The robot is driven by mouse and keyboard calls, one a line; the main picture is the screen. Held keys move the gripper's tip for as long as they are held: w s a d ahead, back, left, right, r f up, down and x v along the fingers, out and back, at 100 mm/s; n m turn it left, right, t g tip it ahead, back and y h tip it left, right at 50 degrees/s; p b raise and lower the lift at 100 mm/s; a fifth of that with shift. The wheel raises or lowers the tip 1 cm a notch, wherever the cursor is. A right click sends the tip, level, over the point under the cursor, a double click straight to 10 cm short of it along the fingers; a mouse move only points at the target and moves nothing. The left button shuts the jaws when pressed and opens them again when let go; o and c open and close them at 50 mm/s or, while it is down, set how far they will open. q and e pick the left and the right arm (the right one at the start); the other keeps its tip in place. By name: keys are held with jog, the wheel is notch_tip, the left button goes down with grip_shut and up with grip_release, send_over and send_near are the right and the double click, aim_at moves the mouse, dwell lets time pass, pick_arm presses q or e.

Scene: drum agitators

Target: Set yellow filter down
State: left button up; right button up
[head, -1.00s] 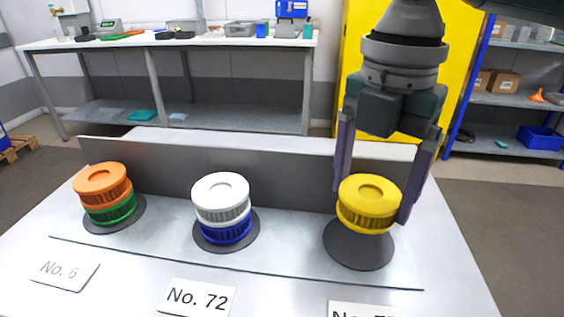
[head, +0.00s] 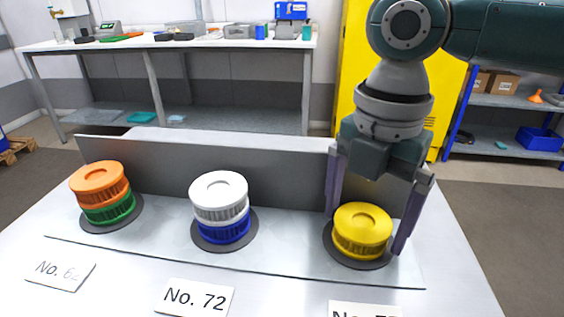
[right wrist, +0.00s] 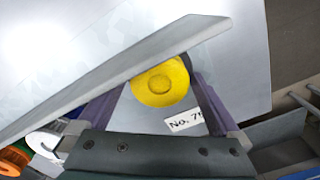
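The yellow filter (head: 362,231) is upright over the dark round disc (head: 340,256) at the right end of the plate. It appears to rest on the disc or sit just above it; I cannot tell whether they touch. My right gripper (head: 364,232) comes from above, with one finger on each side of the filter, closed on it. In the right wrist view the filter (right wrist: 160,84) shows as a yellow round top between the fingers, and a grey panel hides part of the left finger. My left gripper is not in view.
A white filter on a blue one (head: 219,203) and an orange filter on a green one (head: 98,189) stand on discs to the left. A low grey panel (head: 250,170) runs behind. Label cards (head: 196,298) lie in front. A workbench (head: 180,42) stands farther back.

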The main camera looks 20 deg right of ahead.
aim_at(364, 219)
jog(key=shift+r, duration=0.1)
notch_tip(364, 219, up, 12)
jog(key=p, duration=0.1)
jog(key=shift+p, duration=0.35)
dwell(0.7)
